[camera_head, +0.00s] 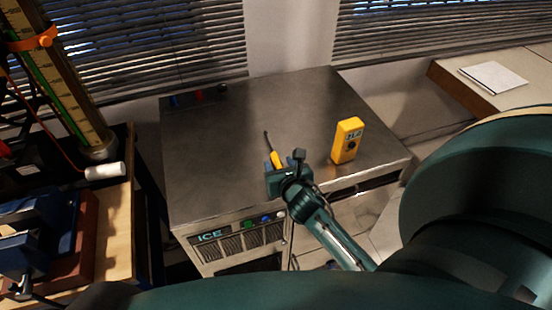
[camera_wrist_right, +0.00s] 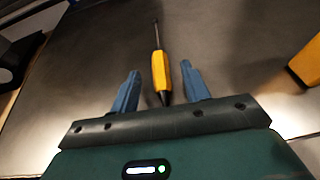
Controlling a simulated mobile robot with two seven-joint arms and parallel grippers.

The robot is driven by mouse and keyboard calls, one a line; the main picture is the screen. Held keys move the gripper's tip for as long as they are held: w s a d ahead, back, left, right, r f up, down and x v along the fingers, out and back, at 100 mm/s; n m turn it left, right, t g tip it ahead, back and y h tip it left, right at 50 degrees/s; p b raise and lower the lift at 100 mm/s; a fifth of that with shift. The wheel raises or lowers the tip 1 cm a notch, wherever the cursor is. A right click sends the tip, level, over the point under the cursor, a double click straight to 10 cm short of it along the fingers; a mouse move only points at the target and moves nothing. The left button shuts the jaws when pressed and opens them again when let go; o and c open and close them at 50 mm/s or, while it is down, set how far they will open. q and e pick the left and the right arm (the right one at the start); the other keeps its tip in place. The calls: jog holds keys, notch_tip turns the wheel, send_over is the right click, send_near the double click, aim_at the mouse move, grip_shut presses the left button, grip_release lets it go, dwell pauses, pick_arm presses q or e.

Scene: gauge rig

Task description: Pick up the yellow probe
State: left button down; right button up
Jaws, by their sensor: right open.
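The yellow probe (camera_head: 276,157), with a yellow handle and a thin dark metal tip, is on the steel top of the ice machine. In the right wrist view the probe (camera_wrist_right: 160,72) points away from me, its handle end between the two blue fingers. My right gripper (camera_head: 274,164) is at the handle end in the head view. In the wrist view the right gripper (camera_wrist_right: 160,88) is open, with a gap between each finger and the handle. My left gripper cannot be made out.
A yellow meter (camera_head: 347,140) stands upright on the ice machine (camera_head: 240,110), right of the probe. Its yellow edge also shows in the wrist view (camera_wrist_right: 308,62). A wooden bench (camera_head: 121,220) with a gauge column (camera_head: 72,90) is at left. A paper pad (camera_head: 493,77) lies on a desk at right.

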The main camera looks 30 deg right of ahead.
jog(key=shift+x, duration=0.9)
grip_shut()
